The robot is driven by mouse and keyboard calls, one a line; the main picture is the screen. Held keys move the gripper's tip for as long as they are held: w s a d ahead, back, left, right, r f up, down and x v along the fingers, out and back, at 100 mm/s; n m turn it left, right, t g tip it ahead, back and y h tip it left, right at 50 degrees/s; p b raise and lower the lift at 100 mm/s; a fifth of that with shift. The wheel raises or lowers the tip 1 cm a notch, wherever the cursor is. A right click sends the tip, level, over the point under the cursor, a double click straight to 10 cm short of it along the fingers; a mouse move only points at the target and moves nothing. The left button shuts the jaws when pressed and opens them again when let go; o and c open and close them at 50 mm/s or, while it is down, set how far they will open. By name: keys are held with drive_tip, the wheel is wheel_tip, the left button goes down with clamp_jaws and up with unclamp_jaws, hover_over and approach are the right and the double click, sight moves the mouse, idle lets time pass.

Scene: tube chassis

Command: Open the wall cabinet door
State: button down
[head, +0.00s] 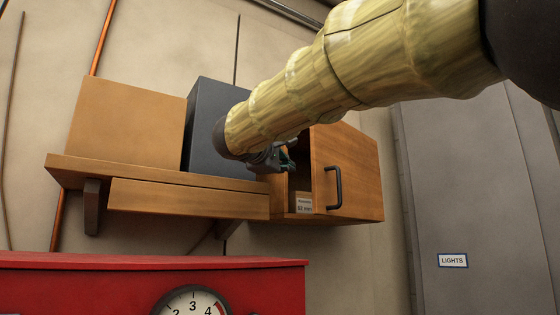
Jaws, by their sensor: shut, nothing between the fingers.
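The wooden wall cabinet (278,200) hangs at the right end of a shelf in the head view. Its door (360,180) carries a dark, upright bar handle (334,188) near its left edge. The door stands partly open: a gap to the left of it shows the dark inside and a small labelled box (301,202). My gripper (288,160) is shut and empty, at the upper left of this gap. It is left of the handle and apart from it. My arm hides the cabinet's upper left part, and whether the fingers touch the cabinet cannot be told.
A wooden shelf (75,171) with a drawer-like front (188,199) bears a tan box (127,125) and a dark box (212,105), left of my gripper. A red cabinet (60,290) with a dial gauge (192,303) stands below. A grey panel (455,180) labelled LIGHTS is at right.

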drive_tip(key=d+p, duration=0.1)
drive_tip(key=d, duration=0.1)
drive_tip(key=s+d+p, duration=0.1)
drive_tip(key=shift+d+f, duration=0.1)
drive_tip(key=shift+d, duration=0.3)
drive_tip(key=shift+s, duration=0.15)
drive_tip(key=shift+d+f+b, duration=0.1)
drive_tip(key=shift+b, duration=0.2)
